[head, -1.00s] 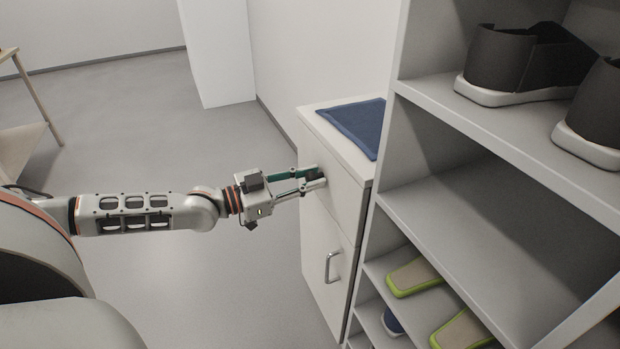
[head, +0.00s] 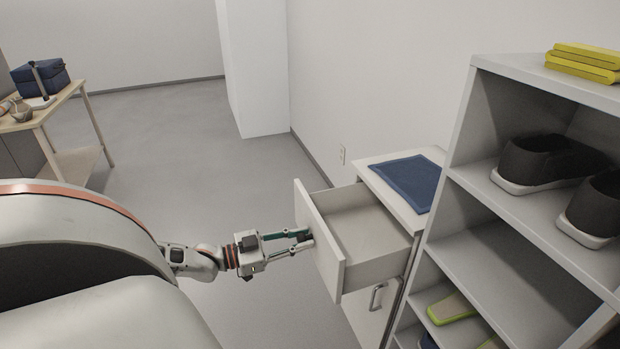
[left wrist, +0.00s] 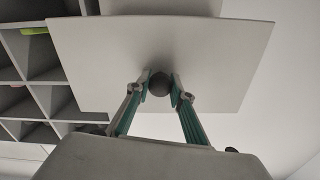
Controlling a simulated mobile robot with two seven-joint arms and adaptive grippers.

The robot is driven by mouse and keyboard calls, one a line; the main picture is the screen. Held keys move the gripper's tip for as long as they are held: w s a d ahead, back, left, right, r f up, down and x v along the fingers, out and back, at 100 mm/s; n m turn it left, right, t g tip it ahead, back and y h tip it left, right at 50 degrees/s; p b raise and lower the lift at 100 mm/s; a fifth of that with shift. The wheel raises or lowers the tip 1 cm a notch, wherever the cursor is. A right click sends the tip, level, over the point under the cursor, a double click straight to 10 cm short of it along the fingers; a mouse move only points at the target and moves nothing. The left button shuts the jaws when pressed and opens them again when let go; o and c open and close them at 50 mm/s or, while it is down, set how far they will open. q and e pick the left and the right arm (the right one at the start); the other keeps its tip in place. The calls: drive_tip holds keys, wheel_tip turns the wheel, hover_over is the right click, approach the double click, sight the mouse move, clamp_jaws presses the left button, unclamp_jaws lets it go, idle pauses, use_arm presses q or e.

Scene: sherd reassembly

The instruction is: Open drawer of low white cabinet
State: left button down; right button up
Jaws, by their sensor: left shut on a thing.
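The low white cabinet (head: 437,207) stands against the wall, and its top drawer (head: 360,226) is pulled well out. The inside of the drawer looks empty in the head view. My left gripper (head: 305,240) is at the outer face of the drawer front. In the left wrist view, its two fingers (left wrist: 160,84) are shut on a dark round knob (left wrist: 160,75) on the white drawer front (left wrist: 220,60). The cabinet's lower door has a metal handle (head: 377,296) and is closed. My right gripper is not in view.
A grey-white shelf unit (head: 470,75) with dark shoes (head: 545,160) and green-edged slippers (head: 450,308) stands right beside the cabinet. A blue mat (head: 412,182) lies on the cabinet top. A wooden table (head: 75,92) is at far left. The floor (head: 200,140) between is clear.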

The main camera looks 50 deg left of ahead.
use_arm(q)
drive_tip(key=shift+p+v, duration=0.35)
drive_tip(key=shift+v, duration=0.5)
drive_tip(key=shift+s+a, duration=0.1)
drive_tip(key=shift+s, duration=0.25)
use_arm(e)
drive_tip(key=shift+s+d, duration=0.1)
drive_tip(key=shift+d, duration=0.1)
use_arm(q)
drive_tip(key=c, duration=1.8)
unclamp_jaws()
drive_tip(key=shift+o, duration=0.2)
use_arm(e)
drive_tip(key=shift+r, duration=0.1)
use_arm(q)
drive_tip(key=v, duration=1.2)
drive_tip(key=shift+f, duration=0.1)
